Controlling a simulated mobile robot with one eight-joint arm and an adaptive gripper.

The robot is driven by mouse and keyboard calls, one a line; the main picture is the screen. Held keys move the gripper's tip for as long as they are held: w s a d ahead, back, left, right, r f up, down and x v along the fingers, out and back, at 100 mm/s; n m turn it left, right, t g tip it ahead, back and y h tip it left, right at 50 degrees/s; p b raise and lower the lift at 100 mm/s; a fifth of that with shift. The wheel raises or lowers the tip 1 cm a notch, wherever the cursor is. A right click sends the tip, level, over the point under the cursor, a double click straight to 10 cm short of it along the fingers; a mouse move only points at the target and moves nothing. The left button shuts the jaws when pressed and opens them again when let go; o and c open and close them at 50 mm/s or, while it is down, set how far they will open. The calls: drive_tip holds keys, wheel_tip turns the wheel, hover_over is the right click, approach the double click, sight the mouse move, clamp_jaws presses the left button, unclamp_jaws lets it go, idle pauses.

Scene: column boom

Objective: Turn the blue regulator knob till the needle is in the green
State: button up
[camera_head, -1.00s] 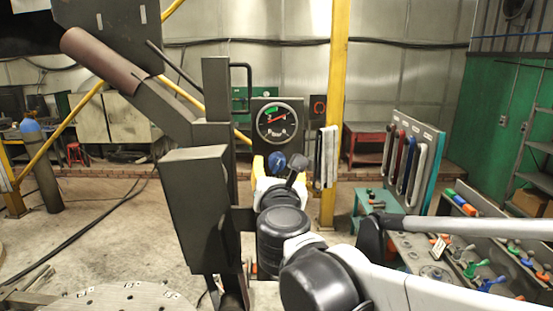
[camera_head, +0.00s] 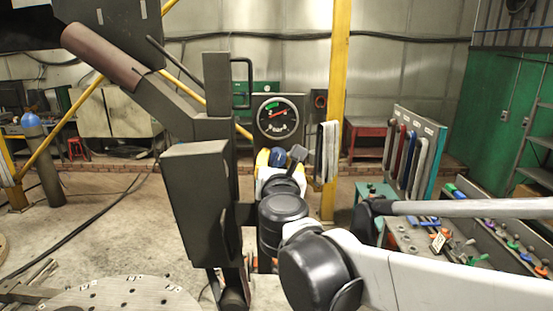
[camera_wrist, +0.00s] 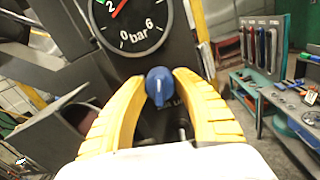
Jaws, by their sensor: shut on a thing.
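The blue regulator knob (camera_wrist: 159,87) sits below the gauge, with a pale mark on its face. It also shows in the head view (camera_head: 277,156). My gripper (camera_wrist: 160,84) has its two yellow fingers on either side of the knob and is shut on it. The round black gauge (camera_head: 278,118) has a green band at its upper left and a red needle slanting from lower left to upper right. In the wrist view the gauge (camera_wrist: 140,36) is cut off at the top. There the visible red needle end points lower left, below the 2; the green is mostly out of frame.
A dark column and boom stand left of the gauge. A yellow post (camera_head: 335,90) rises to its right. A rack of coloured handles (camera_head: 413,150) and a bench (camera_head: 410,235) of small levers are at the right. A blue-topped gas cylinder (camera_head: 42,165) stands far left.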

drive_tip(key=shift+m, duration=0.3)
drive_tip(key=m+b, duration=0.2)
drive_tip(key=m, duration=0.1)
drive_tip(key=shift+f+m, duration=0.15)
drive_tip(key=shift+m, duration=0.25)
drive_tip(key=m+b, duration=0.2)
drive_tip(key=m, duration=0.3)
drive_tip(key=shift+m+b, duration=0.3)
drive_tip(key=m+b, duration=0.1)
drive_tip(key=m, duration=0.3)
drive_tip(key=shift+m+t+h, duration=0.3)
drive_tip(key=shift+m+h, duration=0.1)
drive_tip(key=shift+m+b, duration=0.75)
drive_tip(key=shift+m, duration=1.65)
drive_tip(key=o, duration=1.2)
